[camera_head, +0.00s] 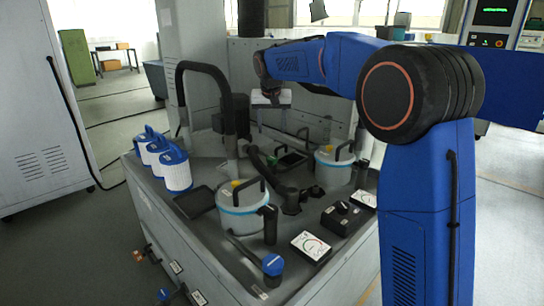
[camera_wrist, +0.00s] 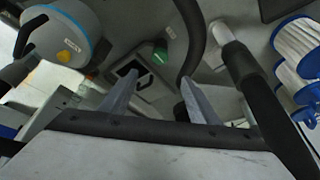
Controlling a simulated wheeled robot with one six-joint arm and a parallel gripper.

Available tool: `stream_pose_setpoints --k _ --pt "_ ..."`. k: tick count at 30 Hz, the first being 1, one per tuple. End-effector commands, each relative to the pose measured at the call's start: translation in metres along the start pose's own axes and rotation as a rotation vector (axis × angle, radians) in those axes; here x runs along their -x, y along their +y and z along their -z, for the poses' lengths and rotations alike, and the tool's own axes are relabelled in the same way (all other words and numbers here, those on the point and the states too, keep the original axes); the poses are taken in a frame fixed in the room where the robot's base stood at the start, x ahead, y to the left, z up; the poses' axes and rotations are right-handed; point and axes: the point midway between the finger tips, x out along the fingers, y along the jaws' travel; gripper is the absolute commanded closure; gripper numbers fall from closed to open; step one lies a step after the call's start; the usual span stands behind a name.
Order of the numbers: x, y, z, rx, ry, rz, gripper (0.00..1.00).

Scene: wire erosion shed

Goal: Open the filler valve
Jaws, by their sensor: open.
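No part in view is clearly marked as the filler valve. A blue-topped black knob (camera_head: 272,266) stands at the front corner of the grey machine top. A small blue handle (camera_head: 163,294) shows low on the machine's front side, near a brass-coloured fitting (camera_head: 138,255). My gripper (camera_head: 270,98) is above the back of the machine top, well apart from both. In the wrist view my gripper (camera_wrist: 155,88) has its two fingers apart, with nothing between them. A curved black hose (camera_wrist: 190,35) passes just beyond the fingers.
A thick black hose (camera_head: 226,100) rises behind. A dial gauge (camera_head: 311,245) lies at the right front.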

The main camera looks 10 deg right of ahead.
Motion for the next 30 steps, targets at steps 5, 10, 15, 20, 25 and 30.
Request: stream_pose_setpoints --k 5,10,15,20,25,30 --pt "-0.029 0.001 -0.001 0.0 -0.004 -0.002 0.44" --pt "-0.058 0.001 -0.001 0.0 -0.002 -0.001 0.44" --pt "-0.088 0.001 -0.001 0.0 -0.003 -0.002 0.44" --pt "-0.117 0.001 -0.001 0.001 -0.003 -0.002 0.44" --pt "-0.142 0.001 -0.001 0.0 -0.002 -0.001 0.44" --pt "-0.158 0.001 -0.001 0.0 -0.001 -0.001 0.44"
